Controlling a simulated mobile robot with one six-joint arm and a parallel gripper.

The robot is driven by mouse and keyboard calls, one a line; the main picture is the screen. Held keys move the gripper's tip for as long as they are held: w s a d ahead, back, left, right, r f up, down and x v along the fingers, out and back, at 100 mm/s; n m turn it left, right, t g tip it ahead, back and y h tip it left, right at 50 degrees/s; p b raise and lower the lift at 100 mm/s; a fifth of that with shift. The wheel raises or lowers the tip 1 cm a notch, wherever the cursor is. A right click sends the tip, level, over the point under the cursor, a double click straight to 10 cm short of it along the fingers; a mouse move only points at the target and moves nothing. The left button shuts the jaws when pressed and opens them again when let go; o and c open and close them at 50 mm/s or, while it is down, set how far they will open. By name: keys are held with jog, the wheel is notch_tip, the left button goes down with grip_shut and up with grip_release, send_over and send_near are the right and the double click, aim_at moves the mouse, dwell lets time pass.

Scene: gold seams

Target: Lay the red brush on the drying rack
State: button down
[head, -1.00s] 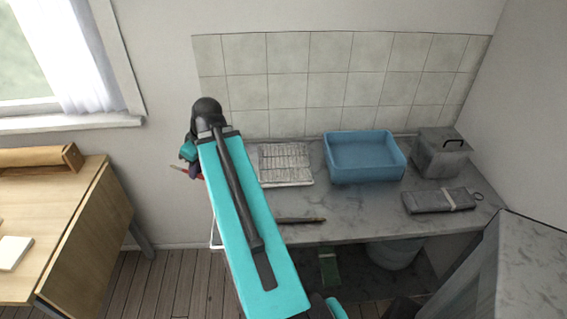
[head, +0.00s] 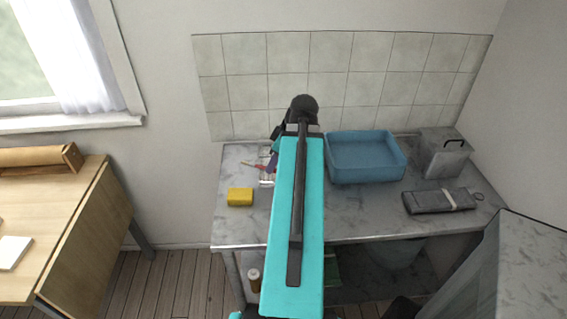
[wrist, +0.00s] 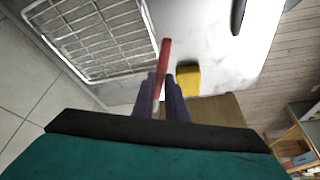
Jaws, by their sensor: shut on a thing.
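The red brush (wrist: 165,58) is held between the purple fingers of my gripper (wrist: 160,88), its red handle sticking out past the fingertips. In the head view the brush (head: 250,163) shows as a thin red and pale stick at the left of my gripper (head: 268,166). The drying rack (wrist: 98,38), a white wire grid, lies to the left of the brush in the wrist view. In the head view my arm hides most of the rack, and only a bit of its left edge (head: 265,182) shows. The gap between brush and rack is unclear.
A yellow block (head: 240,197) lies on the grey counter (head: 232,227) left of my arm. Right of my arm are a blue basin (head: 365,160), a grey box with a handle (head: 443,155) and a dark roll (head: 440,201). A dark stick (wrist: 238,15) shows in the wrist view.

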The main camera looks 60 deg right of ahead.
jog(key=s+d, duration=0.4)
jog(key=s, duration=0.4)
jog(key=shift+f, duration=0.2)
jog(key=shift+w, duration=0.1)
jog(key=w+d+p, duration=0.1)
jog(key=w+d, duration=0.2)
jog(key=d, duration=0.1)
jog(key=w+d+f+p, duration=0.1)
jog(key=w+d+p, duration=0.1)
jog(key=w+d, duration=0.1)
jog(key=w+d+p, duration=0.1)
jog(key=w+d, duration=0.3)
jog(key=d, duration=0.1)
jog(key=shift+f+p, duration=0.2)
jog(key=shift+p, duration=0.15)
jog(key=shift+w+d, duration=0.15)
jog(key=shift+f, duration=0.1)
jog(key=shift+f+p, duration=0.8)
jog(key=shift+f, duration=0.9)
